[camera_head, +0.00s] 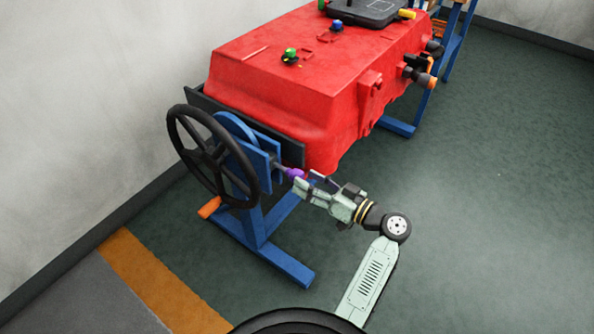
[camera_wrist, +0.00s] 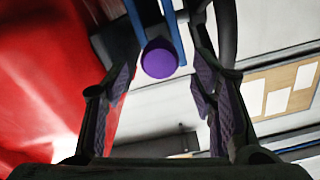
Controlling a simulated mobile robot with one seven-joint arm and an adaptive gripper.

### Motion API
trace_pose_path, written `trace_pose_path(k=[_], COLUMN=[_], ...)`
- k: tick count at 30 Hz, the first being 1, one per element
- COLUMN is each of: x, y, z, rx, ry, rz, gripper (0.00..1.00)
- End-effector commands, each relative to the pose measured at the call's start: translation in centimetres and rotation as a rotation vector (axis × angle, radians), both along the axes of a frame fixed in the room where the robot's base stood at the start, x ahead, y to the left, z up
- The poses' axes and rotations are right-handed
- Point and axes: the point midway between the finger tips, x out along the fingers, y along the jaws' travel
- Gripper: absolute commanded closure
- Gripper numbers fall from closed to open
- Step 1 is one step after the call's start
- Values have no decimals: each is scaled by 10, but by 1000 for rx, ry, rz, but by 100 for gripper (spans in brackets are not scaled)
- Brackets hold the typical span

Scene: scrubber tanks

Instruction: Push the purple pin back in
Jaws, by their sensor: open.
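The purple pin (camera_head: 294,173) sticks out from the blue stand (camera_head: 256,220) beside the black handwheel (camera_head: 212,152). In the wrist view its round purple end (camera_wrist: 159,59) faces the camera, between and beyond my fingertips. My gripper (camera_head: 306,183) is at the pin, pointing left toward it. In the wrist view my gripper (camera_wrist: 162,82) is open, with one finger on each side of the pin's end and a gap to each. I cannot tell how deep the pin sits in the stand.
The red tank (camera_head: 290,90) rises just behind my gripper and fills the left of the wrist view. An orange handle (camera_head: 209,207) sits low on the handwheel. The green floor (camera_head: 480,210) to the right is clear.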

Motion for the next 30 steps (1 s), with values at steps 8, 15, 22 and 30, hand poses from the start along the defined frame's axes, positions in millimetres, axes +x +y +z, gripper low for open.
trace_pose_path(k=[8, 15, 22, 30], x=[21, 24, 24, 24], y=[30, 33, 33, 33], z=[1, 0, 0, 0], rx=[0, -1, -2, -2], ry=[1, 0, 0, 0], rz=[1, -2, -1, -1], gripper=[48, 48, 56, 74])
